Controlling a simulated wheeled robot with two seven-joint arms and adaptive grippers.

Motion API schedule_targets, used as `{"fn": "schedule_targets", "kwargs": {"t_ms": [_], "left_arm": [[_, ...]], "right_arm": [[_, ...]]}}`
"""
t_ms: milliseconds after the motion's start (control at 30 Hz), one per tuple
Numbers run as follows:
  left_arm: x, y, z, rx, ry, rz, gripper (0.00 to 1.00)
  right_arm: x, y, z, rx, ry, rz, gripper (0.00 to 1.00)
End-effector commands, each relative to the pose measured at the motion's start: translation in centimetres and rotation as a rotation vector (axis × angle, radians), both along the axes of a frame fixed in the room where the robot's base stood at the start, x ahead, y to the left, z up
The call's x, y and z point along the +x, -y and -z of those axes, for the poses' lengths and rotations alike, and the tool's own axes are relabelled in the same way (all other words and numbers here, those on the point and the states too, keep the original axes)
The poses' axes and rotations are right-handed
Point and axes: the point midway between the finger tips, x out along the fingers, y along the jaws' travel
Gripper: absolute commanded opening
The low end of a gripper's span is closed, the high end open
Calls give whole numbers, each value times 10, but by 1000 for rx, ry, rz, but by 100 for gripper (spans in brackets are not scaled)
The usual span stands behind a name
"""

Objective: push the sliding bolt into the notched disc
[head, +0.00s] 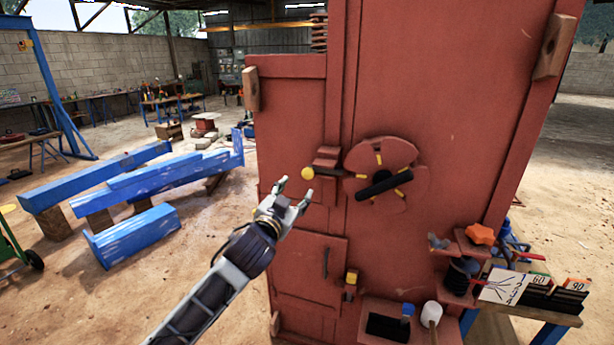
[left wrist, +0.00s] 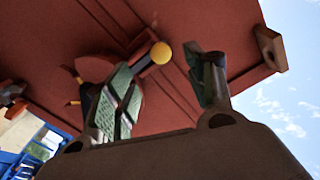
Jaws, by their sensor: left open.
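The sliding bolt shows in the head view as a dark rod with a yellow knob (head: 307,173) at its left end, running through a red bracket (head: 326,158) on the crusher's front. The notched disc (head: 400,157) is red with yellow marks and a black handle (head: 384,185), just right of the bolt. My left gripper (head: 294,196) is open and empty, slightly below and left of the knob. In the left wrist view the yellow knob (left wrist: 161,53) appears between the open fingers (left wrist: 165,90), beyond them and apart. My right gripper is not in view.
The red crusher body (head: 450,80) fills the middle and right. A small door (head: 310,265) with a handle is below the bolt. Shelves with an orange knob (head: 480,234) and a white-headed tool (head: 431,312) jut out at lower right. Blue beams (head: 135,235) lie on the floor at left.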

Motion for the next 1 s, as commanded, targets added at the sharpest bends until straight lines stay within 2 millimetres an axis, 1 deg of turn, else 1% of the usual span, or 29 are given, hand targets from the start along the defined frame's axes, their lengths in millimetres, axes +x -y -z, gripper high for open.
{"fn": "schedule_targets", "kwargs": {"t_ms": [300,1000], "left_arm": [[28,10,-1,0,1,0,54],[85,28,-1,0,0,1,54]], "right_arm": [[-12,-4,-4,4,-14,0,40],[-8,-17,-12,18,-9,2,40]]}}
